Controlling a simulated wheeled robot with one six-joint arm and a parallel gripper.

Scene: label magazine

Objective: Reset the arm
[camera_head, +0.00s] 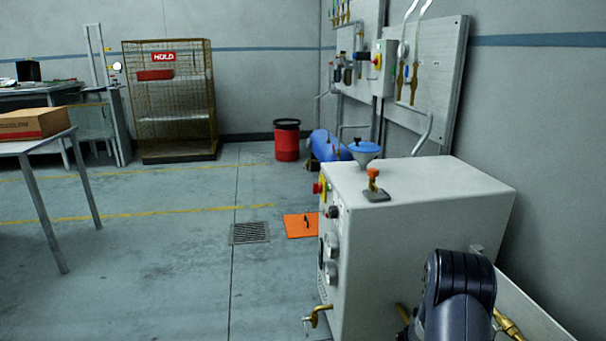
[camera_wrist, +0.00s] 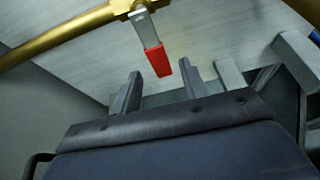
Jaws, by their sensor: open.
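My arm (camera_head: 459,287) shows at the lower right of the head view, beside the grey machine cabinet (camera_head: 400,215). My gripper (camera_wrist: 160,90) shows in the wrist view with its two grey fingers apart and nothing between them. A red-tipped lever (camera_wrist: 157,58) on a brass pipe (camera_wrist: 68,37) is just beyond the fingertips in the wrist view. I cannot tell whether the fingers touch it. My gripper is not visible in the head view.
An orange plate (camera_head: 301,225) and a drain grate (camera_head: 249,233) lie on the floor. Open floor is left of the cabinet.

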